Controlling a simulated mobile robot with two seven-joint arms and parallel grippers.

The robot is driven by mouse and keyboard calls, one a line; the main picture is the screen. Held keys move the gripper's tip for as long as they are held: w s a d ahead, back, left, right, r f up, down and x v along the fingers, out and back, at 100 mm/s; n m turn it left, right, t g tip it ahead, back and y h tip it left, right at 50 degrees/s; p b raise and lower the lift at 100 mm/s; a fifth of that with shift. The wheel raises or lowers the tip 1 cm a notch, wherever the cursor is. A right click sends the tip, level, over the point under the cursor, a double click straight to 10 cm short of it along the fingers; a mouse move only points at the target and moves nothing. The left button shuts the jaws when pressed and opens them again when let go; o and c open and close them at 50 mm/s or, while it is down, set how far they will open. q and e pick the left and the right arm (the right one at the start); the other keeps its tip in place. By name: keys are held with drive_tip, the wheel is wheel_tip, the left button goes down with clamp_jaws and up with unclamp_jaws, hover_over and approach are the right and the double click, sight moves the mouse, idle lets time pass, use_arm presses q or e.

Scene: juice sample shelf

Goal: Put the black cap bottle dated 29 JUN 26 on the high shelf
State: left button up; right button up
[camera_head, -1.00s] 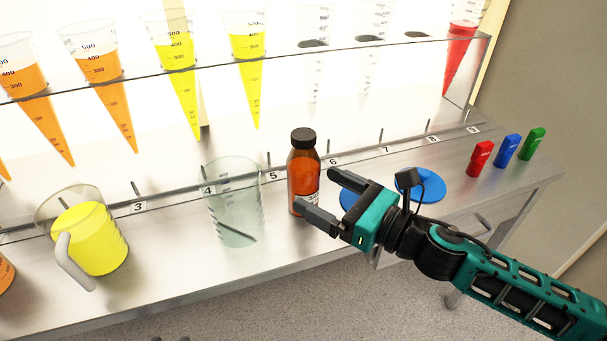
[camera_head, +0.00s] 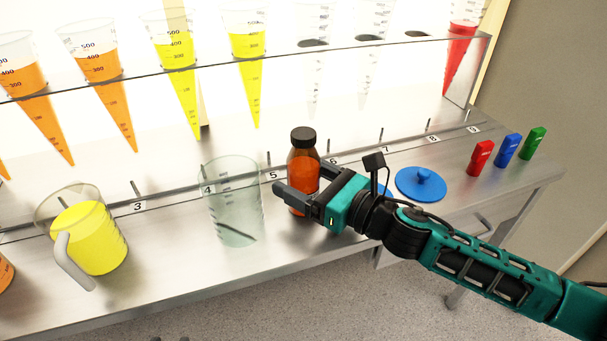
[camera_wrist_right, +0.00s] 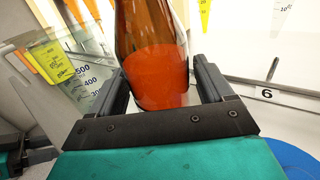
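An amber bottle with a black cap (camera_head: 303,160) stands upright on the steel counter, near the number 5 and 6 marks. No date can be read on it. My right gripper (camera_head: 297,196) is around the bottle's lower part, one finger on each side. In the right wrist view the bottle (camera_wrist_right: 158,60) stands between the two fingers (camera_wrist_right: 165,88), with a small gap seeming to show at the right finger. The high shelf (camera_head: 220,66) is the clear ledge holding the cones.
An empty clear beaker (camera_head: 232,205) stands just left of the bottle. A jug of yellow liquid (camera_head: 92,240) is further left. A blue lidded disc (camera_head: 420,186) and red (camera_head: 480,158), blue (camera_head: 507,150) and green (camera_head: 533,144) small items are at the right.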

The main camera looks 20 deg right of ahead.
drive_tip(key=shift+r, duration=0.15)
drive_tip(key=c, duration=1.1)
